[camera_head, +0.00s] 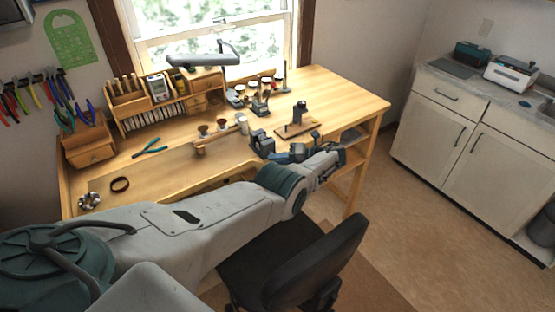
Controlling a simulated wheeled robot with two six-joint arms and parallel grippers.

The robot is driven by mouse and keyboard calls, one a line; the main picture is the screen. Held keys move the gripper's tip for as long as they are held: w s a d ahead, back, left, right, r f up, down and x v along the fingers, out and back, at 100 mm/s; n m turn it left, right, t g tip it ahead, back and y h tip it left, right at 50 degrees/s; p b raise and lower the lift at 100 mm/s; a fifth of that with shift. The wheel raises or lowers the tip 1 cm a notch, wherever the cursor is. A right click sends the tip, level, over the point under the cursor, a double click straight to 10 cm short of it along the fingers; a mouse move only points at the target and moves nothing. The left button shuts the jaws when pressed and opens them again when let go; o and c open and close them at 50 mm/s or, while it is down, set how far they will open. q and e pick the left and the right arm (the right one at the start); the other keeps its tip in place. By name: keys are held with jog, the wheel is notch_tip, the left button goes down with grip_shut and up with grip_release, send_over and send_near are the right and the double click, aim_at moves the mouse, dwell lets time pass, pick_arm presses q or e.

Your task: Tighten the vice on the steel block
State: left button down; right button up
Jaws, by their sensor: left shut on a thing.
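The small blue-grey vice (262,142) stands at the front edge of the wooden workbench (345,92), right of its middle. My left arm reaches across from the left, and its gripper (286,154) is just right of the vice, close against it. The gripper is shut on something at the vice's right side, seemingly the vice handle. The handle is too small and too covered by the fingers to make out. I cannot pick out the steel block or tell how the jaws stand against it. My right gripper is not in view.
A dark upright tool on a wooden base (298,122) stands behind the gripper. A wooden organiser (165,102) lines the back. A black chair (290,265) stands below my arm. The bench's right end is clear.

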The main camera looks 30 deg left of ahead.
pick_arm(q)
jog(key=shift+s+d+f, duration=0.15)
jog(key=shift+f, duration=0.15)
jog(key=c, duration=1.6)
grip_release()
jog(key=shift+c, duration=0.2)
jog(key=shift+o, duration=0.8)
jog(key=shift+r, duration=0.2)
jog(key=b+v, duration=0.6)
jog(key=v, duration=0.5)
jog(key=shift+b, duration=0.3)
jog(key=shift+o, duration=0.6)
